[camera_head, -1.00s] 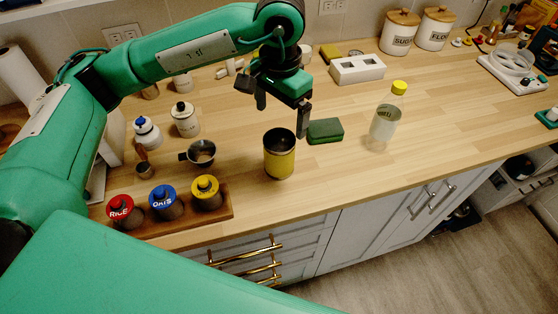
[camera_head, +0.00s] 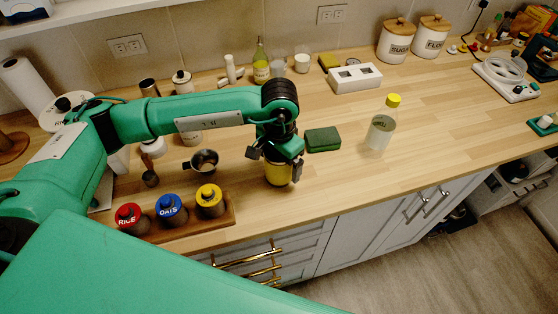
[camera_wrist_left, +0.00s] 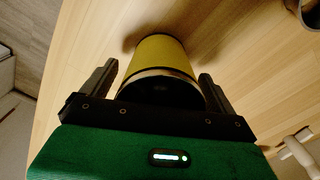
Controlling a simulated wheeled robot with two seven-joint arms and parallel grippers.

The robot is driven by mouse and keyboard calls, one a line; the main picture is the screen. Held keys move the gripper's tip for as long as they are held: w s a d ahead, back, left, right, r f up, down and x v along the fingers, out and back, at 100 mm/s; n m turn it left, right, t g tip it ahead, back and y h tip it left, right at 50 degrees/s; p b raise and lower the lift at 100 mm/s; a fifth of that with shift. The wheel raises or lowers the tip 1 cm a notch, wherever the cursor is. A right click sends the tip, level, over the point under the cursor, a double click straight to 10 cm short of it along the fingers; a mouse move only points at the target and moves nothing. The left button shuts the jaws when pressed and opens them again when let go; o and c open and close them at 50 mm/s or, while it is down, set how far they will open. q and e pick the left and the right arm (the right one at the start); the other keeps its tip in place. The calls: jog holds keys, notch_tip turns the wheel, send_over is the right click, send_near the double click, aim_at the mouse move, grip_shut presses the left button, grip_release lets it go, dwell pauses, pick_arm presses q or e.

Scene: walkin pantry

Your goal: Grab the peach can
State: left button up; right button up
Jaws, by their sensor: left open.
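The peach can is most likely the yellow can (camera_head: 278,174) standing on the wooden counter near its front edge; its label cannot be read. My left gripper (camera_head: 273,166) is over it from above, its fingers on either side and hiding the can's top. In the left wrist view the yellow can (camera_wrist_left: 160,52) lies between the two open fingers of my left gripper (camera_wrist_left: 157,80), with a gap visible at each side. My right gripper is not in view.
A rack (camera_head: 190,228) with rice, oats and a yellow-lidded jar is left of the can, with a metal cup (camera_head: 204,162) behind.

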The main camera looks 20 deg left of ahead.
pick_arm(q)
jog(key=shift+f, duration=0.3)
jog(key=c, duration=1.1)
jog(key=shift+o, duration=0.2)
